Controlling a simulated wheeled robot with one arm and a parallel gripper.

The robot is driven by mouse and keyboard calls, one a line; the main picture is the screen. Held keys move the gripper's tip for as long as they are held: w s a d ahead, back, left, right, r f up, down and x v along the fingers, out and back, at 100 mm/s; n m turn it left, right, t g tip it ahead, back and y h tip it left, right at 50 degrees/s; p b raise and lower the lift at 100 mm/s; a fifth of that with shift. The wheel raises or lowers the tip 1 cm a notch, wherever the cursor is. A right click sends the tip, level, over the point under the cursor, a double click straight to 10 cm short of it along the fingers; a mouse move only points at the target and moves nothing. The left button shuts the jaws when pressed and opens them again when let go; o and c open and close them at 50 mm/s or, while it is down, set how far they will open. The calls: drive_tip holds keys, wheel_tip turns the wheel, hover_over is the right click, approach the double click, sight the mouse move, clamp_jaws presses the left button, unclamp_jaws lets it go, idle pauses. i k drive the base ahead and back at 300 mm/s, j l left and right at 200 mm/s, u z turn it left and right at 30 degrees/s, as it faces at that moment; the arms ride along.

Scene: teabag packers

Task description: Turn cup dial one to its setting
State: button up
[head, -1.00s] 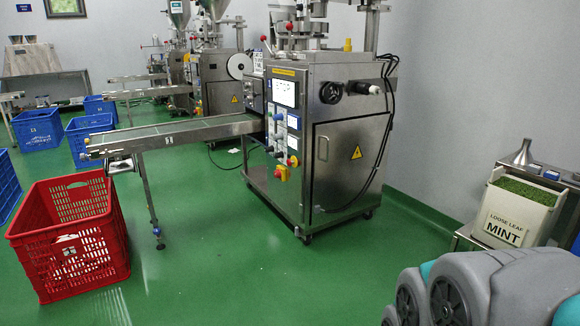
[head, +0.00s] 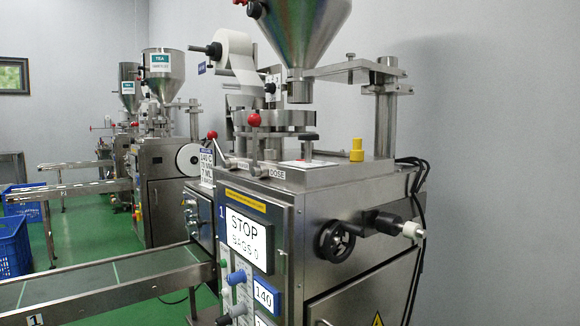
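The packer marked 1 (head: 300,210) fills the middle and right of the head view. I cannot tell for sure which part is cup dial one. On its top plate are a round metal cup disc (head: 274,121) under the funnel hopper (head: 308,30), levers with red balls (head: 254,120), a DOSE label (head: 277,172) and a yellow knob (head: 357,150). A black handwheel (head: 336,242) and a shaft with a white end (head: 412,230) are on its side. Its front screen (head: 248,243) reads STOP, BAGS 0. My gripper is not in view.
A conveyor (head: 110,280) runs left from the packer's front. More packers with tea hoppers (head: 161,80) stand behind at left. Blue crates (head: 14,246) are on the green floor. Black cables (head: 418,200) hang at the packer's right, near a bare wall.

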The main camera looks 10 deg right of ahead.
sight(308, 138)
drive_tip(key=i+j, duration=0.5)
drive_tip(key=j, duration=0.55)
drive_tip(key=i+j, duration=0.1)
drive_tip(key=j, duration=0.45)
drive_tip(key=z, duration=1)
